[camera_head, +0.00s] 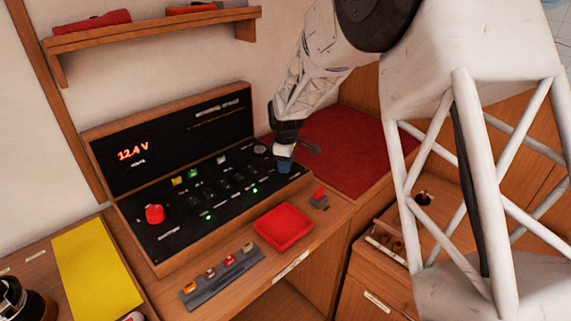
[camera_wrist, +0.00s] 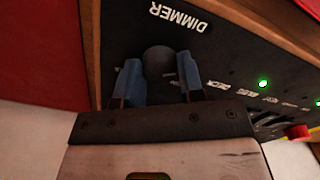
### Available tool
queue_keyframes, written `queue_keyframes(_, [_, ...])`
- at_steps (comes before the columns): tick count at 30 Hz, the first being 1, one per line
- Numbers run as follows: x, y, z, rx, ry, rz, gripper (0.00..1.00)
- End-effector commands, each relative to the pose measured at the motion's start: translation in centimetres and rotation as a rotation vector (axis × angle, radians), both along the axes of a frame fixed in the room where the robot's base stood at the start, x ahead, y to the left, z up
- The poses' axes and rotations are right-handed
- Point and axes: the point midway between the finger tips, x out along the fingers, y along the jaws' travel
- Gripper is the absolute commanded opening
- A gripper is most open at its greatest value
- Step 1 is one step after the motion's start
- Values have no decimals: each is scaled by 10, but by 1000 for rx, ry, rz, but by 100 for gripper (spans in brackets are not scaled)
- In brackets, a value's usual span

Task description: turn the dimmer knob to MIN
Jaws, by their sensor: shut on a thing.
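The dimmer knob (camera_wrist: 159,58) is a dark round knob beside the white "DIMMER" label (camera_wrist: 180,17) in the wrist view. The label reads upside down there. My gripper (camera_head: 284,165) is at the right end of the black control panel (camera_head: 185,140) in the head view, its blue fingers down at the panel face. In the wrist view the two blue fingers stand on either side of the knob, shut on it. In the head view the gripper hides the knob. I cannot make out a MIN mark or where the knob points.
The panel carries lit green lights, switches and a big red knob (camera_head: 155,214). A red tray (camera_head: 283,226) and a grey strip with several small coloured parts (camera_head: 221,275) lie in front. A red mat (camera_head: 345,150) lies behind my gripper. A shelf (camera_head: 150,28) hangs above.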

Motion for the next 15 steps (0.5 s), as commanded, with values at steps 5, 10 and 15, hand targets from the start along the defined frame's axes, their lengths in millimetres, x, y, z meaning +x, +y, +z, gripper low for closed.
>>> queue_keyframes(5, [-1,0,0,-1,1,9,12])
queue_keyframes(10, [0,0,0,-1,1,9,12])
queue_keyframes(15, [0,0,0,0,1,8,51])
